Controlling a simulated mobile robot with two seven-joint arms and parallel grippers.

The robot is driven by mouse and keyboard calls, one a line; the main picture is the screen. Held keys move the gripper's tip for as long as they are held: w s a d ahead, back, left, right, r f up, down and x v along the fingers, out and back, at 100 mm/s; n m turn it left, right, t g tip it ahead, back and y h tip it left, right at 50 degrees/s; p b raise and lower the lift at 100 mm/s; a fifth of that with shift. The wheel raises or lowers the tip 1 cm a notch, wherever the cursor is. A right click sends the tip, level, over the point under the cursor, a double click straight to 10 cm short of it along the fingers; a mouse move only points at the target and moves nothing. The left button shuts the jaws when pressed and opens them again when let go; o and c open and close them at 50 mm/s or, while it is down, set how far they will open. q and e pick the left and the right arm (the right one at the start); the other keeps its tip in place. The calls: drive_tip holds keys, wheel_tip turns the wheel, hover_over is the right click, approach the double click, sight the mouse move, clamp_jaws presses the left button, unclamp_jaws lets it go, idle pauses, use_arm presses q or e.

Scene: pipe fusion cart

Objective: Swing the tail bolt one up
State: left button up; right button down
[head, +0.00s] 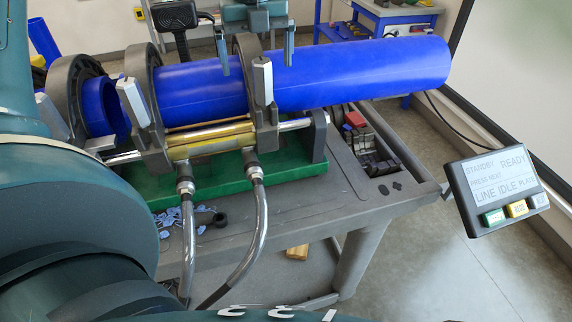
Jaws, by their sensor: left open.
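The fusion machine's ring clamps carry silver swing bolts. One silver bolt (262,80) stands nearly upright at the front of the right clamp (243,55). Another silver bolt (133,102) leans at the front of the middle clamp (141,75), and a third (51,116) shows at the left clamp (68,80). I cannot tell by any label which is tail bolt one. My left gripper (256,65) points down over the right clamp, its fingers apart on either side of the clamp top, with nothing seen held. My right gripper is not in view.
A long blue pipe (360,72) runs through the clamps and sticks out right. A short blue pipe (103,108) sits left. Hoses (257,220) hang in front of the green base (215,177). A control panel (495,188) stands right. Blue shavings lie on the cart.

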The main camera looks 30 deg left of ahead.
use_arm(q)
wheel_tip(320, 180, up, 9)
drive_tip(key=p, duration=0.3)
drive_tip(key=shift+p, duration=0.35)
idle(0.4)
